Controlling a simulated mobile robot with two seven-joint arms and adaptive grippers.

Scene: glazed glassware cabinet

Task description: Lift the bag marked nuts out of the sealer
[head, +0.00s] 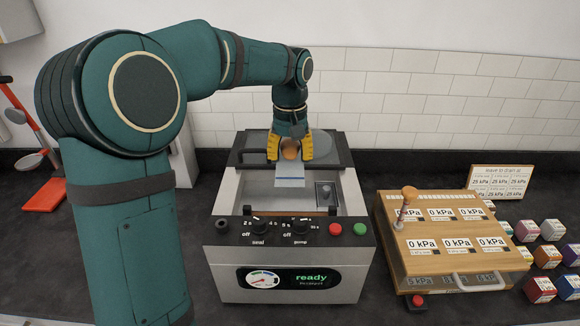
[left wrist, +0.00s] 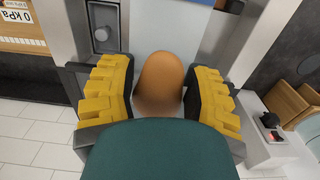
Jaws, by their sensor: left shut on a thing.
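The sealer (head: 225,285) is a grey metal box with a black dial panel, and its display reads "ready". Its dark-framed lid (head: 340,150) is raised at the back. My left gripper (head: 291,150) has its yellow fingers on either side of a rounded orange-brown piece (head: 290,149), which also shows between the fingers in the left wrist view (left wrist: 160,80). A pale bag (head: 290,178) with a blue line extends below it, over the sealer's chamber. No nuts marking is readable on it. I cannot tell whether its lower edge touches the chamber. My right gripper is not in view.
A wooden case (head: 455,275) with several "0 kPa" labels and an orange-knobbed lever stands to the right. Several coloured boxes (head: 540,288) and a small sign (head: 499,183) lie beyond it. A red-handled tool (head: 42,195) is at the far left. A tiled wall stands behind.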

